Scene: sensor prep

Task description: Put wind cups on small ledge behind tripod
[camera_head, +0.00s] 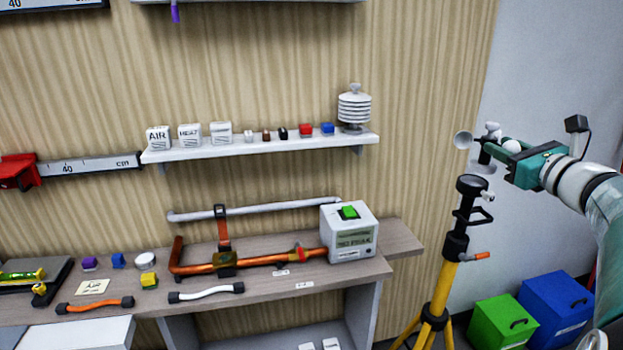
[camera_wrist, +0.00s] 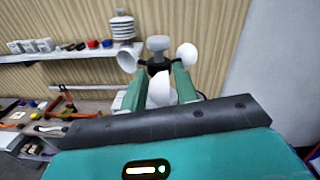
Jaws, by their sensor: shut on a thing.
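The wind cups (camera_head: 463,140) are a set of pale round cups on a dark hub. My gripper (camera_head: 487,147), teal, is shut on them and holds them in the air at the right, above and slightly right of the tripod's head. In the wrist view, the wind cups (camera_wrist: 187,55) spread around and beyond the tips of my gripper (camera_wrist: 158,68), with one cup between the fingers. The tripod (camera_head: 444,283) has a black head and yellow legs and stands right of the workbench.
A white wall shelf (camera_head: 260,150) holds small blocks and a white louvred shield (camera_head: 354,108) at its right end. A workbench (camera_head: 405,240) carries a meter box (camera_head: 349,232) and pipes. Green (camera_head: 500,322) and blue (camera_head: 556,305) bins stand on the floor right of the tripod.

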